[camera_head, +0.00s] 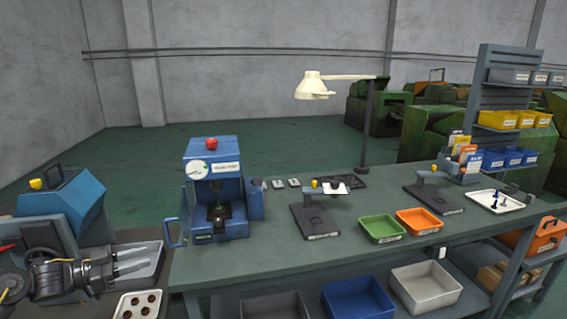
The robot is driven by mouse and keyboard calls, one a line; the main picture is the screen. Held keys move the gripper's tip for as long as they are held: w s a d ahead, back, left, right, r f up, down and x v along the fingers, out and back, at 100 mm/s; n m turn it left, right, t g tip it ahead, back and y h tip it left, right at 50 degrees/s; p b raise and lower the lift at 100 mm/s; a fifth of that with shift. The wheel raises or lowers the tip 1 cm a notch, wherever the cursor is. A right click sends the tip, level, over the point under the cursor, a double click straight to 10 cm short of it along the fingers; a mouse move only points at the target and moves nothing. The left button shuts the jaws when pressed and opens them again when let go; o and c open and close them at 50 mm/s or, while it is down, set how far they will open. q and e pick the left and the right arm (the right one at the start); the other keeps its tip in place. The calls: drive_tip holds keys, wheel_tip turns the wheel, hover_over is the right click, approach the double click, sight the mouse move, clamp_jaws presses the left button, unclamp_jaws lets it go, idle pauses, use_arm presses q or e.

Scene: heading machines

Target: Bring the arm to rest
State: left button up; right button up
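My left arm comes in at the lower left. Its gripper (146,257) points right, with its two pale fingers apart and nothing seen between them. It hangs in front of a grey tray (150,277), left of the green workbench (262,258). My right gripper does not show.
A blue press (214,190) with a red button stands on the bench, right of my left gripper. A blue machine (75,203) stands behind my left arm. Green (381,229) and orange (419,221) bins are farther right.

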use_arm(q)
drive_tip(key=s+d+f+n+t+y, duration=0.1)
drive_tip(key=s+d+f+y, duration=0.25)
drive_tip(key=d+f, duration=0.45)
drive_tip(key=s+d+f+n+y, duration=0.2)
drive_tip(key=d+f+y, duration=0.25)
drive_tip(key=f, duration=0.55)
drive_tip(key=s+d+f+n+g+y, duration=0.2)
drive_tip(key=s+g, duration=0.1)
drive_tip(key=s, duration=0.7)
drive_tip(key=s+d+f+n+g+y, duration=0.1)
drive_tip(key=s+f+n+g, duration=0.1)
drive_tip(key=s, duration=0.8)
drive_tip(key=s+d+f+n+g+y, duration=0.2)
drive_tip(key=s+g, duration=0.1)
drive_tip(key=s, duration=0.7)
wheel_tip(320, 180, down, 27)
drive_tip(key=s+g, duration=0.1)
drive_tip(key=s+a+f, duration=0.1)
drive_tip(key=s+f, duration=0.6)
drive_tip(key=s, duration=0.1)
drive_tip(key=s+a+f+g, duration=0.1)
drive_tip(key=s+a+f, duration=0.1)
drive_tip(key=s+f, duration=0.5)
drive_tip(key=shift+s+a+f, duration=0.2)
drive_tip(key=shift+s+a, duration=0.05)
drive_tip(key=shift+s, duration=0.4)
